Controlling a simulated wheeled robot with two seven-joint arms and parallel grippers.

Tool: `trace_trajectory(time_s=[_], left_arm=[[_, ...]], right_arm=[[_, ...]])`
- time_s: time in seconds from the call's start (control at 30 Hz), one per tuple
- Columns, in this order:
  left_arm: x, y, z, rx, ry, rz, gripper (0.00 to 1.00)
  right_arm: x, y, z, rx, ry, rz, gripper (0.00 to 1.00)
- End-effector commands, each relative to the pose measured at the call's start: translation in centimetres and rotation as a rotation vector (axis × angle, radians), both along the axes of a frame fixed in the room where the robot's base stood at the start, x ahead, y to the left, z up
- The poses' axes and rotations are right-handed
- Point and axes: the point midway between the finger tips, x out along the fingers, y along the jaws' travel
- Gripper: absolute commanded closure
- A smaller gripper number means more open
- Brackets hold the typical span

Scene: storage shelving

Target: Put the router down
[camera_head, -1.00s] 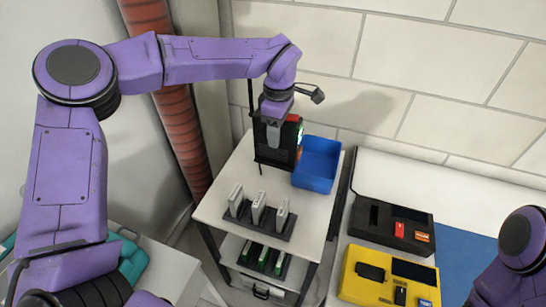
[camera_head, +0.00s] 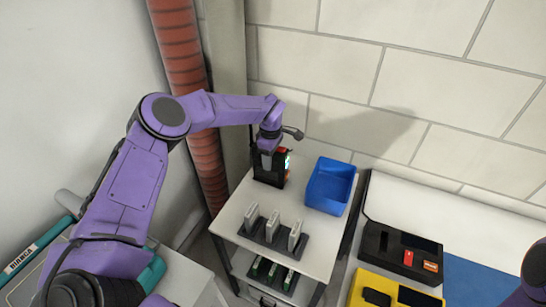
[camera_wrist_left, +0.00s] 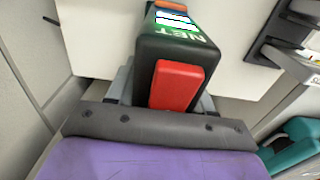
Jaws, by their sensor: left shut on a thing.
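The router (camera_head: 270,170) is a black box with a red part and a lit screen. It is upright at the back left of the white shelf top (camera_head: 238,208). My left gripper (camera_head: 267,155) reaches it from above and is shut on it. In the left wrist view the router (camera_wrist_left: 150,50) shows its red block and "NET" label, with grey fingers at its sides. I cannot tell whether its base touches the shelf top. My right gripper is out of view; only a bit of that arm shows at the right edge.
A blue bin (camera_head: 330,186) stands just right of the router. A dark rack with several grey modules (camera_head: 272,230) is at the front of the shelf top. Black (camera_head: 400,250) and yellow (camera_head: 385,292) cases lie to the right. A red pipe (camera_head: 190,90) and walls are behind.

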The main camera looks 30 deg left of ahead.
Motion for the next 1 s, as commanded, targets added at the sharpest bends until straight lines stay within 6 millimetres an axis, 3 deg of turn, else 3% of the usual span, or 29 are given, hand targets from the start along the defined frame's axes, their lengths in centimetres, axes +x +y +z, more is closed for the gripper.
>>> trace_trajectory(time_s=[0.27,0.3,0.33,0.37,0.73,1.0], left_arm=[[0.1,0.0,-0.4,0.0,-0.002,0.0,0.94],[0.0,0.0,-0.2,0.0,-0.001,0.0,0.36],[0.0,0.0,-0.2,0.0,-0.001,0.0,0.26],[0.0,0.0,-0.2,0.0,-0.001,0.0,0.23],[0.1,0.0,0.7,-0.001,-0.003,0.001,0.23],[0.1,-0.1,7.4,-0.002,-0.006,0.0,0.23]], right_arm=[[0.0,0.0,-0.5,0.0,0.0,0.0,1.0],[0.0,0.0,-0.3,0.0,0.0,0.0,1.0],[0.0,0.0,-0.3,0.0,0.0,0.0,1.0],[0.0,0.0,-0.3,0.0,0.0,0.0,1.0],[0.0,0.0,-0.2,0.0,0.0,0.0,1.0],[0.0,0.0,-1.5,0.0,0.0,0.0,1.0]])
